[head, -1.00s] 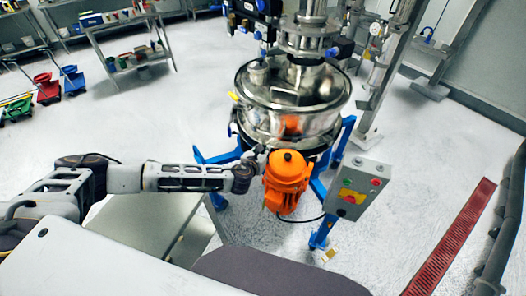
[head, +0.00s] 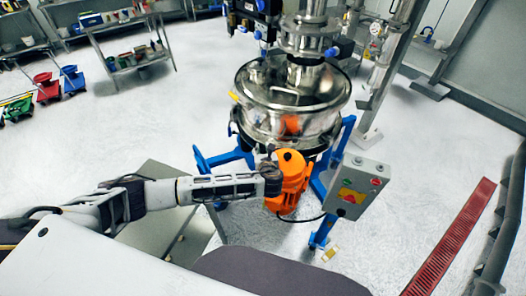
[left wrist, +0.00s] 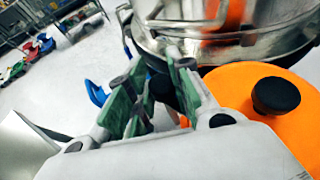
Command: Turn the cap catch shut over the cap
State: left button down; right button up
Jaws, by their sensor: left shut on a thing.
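My left gripper (head: 270,158) is at the upper left of the orange motor, just below the steel sifter drum (head: 270,118). In the left wrist view my left gripper's green-padded fingers (left wrist: 160,82) are closed around a small dark part. It is likely the cap catch, but it is mostly hidden by the fingers. The cap cannot be made out. The orange motor (head: 289,178) stands right beside the gripper; its orange top (left wrist: 245,85) with a black knob (left wrist: 275,96) is right of the fingers. My right gripper is not in view.
Blue stand legs (head: 222,158) spread under the drum. A grey control box (head: 355,190) with buttons stands right of the motor, with a cable below. A shelf (head: 135,55) and coloured bins (head: 47,87) are at far left.

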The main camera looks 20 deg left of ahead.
pick_arm(q)
jog(key=shift+w+r, duration=0.1)
dwell(0.4)
jog(key=c, duration=1.3)
grip_release()
jog(key=shift+o, duration=0.2)
jog(key=shift+s+d, duration=0.1)
jog(key=shift+s, duration=0.1)
jog(key=v, duration=1.1)
jog(key=shift+s+d, duration=0.2)
jog(key=shift+d, duration=0.05)
